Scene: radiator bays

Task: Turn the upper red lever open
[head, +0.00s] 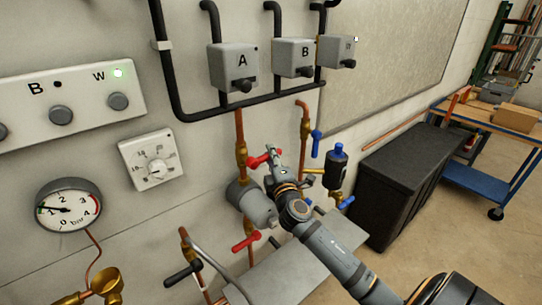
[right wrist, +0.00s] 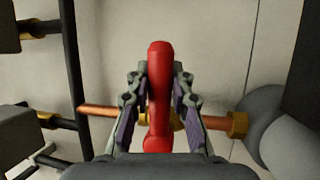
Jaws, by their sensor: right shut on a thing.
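The upper red lever (head: 257,162) sits on a copper pipe with brass fittings, above a grey pump. It stands crosswise to the pipe. My right gripper (head: 273,154) is at this lever, and its fingers hide part of it in the head view. In the right wrist view the red lever (right wrist: 159,85) stands upright between the two fingers of my right gripper (right wrist: 159,100), which are shut on it. The copper pipe (right wrist: 98,110) runs behind it from side to side. My left gripper is not in view.
A lower red lever (head: 245,242) is below the grey pump (head: 252,206). Blue levers (head: 317,142) are on the pipe to the right. Boxes A (head: 233,67) and B (head: 294,57) hang above. A black cabinet (head: 390,185) stands right of the pipes.

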